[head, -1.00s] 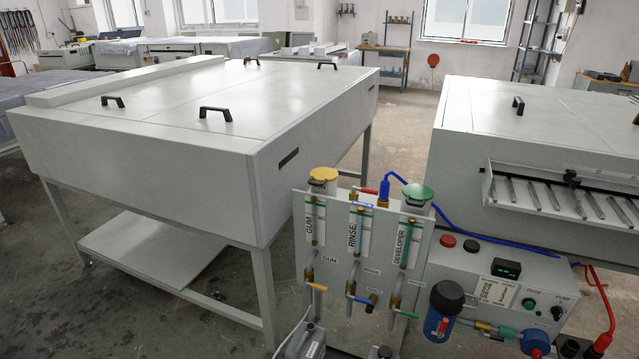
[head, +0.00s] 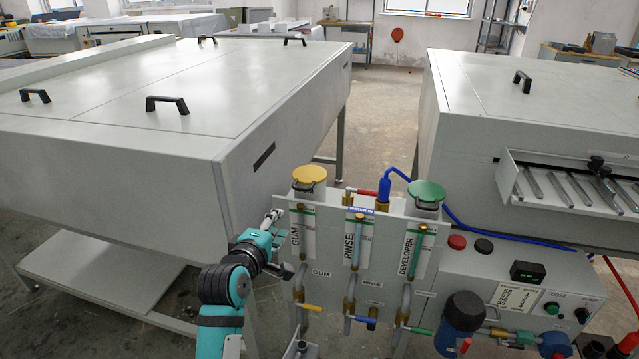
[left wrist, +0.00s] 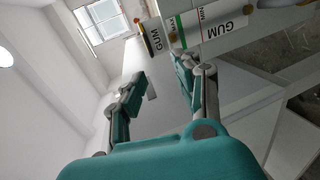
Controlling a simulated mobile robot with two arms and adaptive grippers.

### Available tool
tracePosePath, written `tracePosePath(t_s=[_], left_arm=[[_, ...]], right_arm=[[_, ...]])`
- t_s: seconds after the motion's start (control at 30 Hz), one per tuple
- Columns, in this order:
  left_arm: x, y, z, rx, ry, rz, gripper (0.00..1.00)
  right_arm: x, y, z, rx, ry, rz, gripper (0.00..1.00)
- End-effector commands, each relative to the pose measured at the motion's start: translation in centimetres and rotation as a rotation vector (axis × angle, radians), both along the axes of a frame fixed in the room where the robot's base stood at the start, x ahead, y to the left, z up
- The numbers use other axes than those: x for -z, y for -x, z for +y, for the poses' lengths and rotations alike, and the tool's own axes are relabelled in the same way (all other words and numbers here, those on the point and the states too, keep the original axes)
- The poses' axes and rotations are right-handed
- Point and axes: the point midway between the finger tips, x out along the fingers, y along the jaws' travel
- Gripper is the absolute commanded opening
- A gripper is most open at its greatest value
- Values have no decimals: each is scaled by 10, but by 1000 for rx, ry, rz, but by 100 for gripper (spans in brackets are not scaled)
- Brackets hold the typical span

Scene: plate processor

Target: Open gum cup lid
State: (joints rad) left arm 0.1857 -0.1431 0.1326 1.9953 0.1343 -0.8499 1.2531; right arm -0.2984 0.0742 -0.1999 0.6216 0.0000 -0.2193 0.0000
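The gum cup's round yellow lid (head: 309,174) with a dark handle sits shut on top of the white gum cup (head: 310,191), at the left end of the panel (head: 335,270). My left gripper (head: 277,238) is just left of the panel, beside the GUM label and lower than the lid, apart from the lid. In the left wrist view the two fingers of my left gripper (left wrist: 162,72) are spread with nothing between them. A sliver of the yellow lid (left wrist: 138,20) shows beyond the fingers, near the GUM label (left wrist: 155,40). My right gripper is not in view.
A green lid (head: 426,190) tops the developer cup at the right. A blue hose connector (head: 384,186) stands between the cups. The large grey cabinet (head: 120,170) stands close behind and left of my left arm. Coloured valve handles (head: 366,320) stick out below on the panel.

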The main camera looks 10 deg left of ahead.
Motion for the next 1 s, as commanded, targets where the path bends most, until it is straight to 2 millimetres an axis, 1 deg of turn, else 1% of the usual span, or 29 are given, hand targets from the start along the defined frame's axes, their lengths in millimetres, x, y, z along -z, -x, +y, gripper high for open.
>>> tracePosePath(t_s=[0.03, 0.1, 0.17, 0.27, 0.47, 0.7, 0.9, 1.0], left_arm=[[-10, 1, 2, -8, 22, -16, 32], [-16, 0, 3, -13, 36, -27, 32], [-16, -4, 3, -14, 40, -28, 32], [-14, -18, 2, -13, 38, -28, 32], [-5, -58, 1, -12, 35, -28, 32], [5, -105, -1, -12, 34, -27, 32], [13, -139, -1, -13, 34, -27, 32], [15, -151, -2, -13, 34, -28, 32]], right_arm=[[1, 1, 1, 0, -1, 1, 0], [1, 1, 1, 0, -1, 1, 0], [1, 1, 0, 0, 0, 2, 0], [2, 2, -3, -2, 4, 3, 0], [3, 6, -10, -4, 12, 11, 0], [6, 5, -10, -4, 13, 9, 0], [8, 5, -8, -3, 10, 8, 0], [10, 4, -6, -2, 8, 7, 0]])
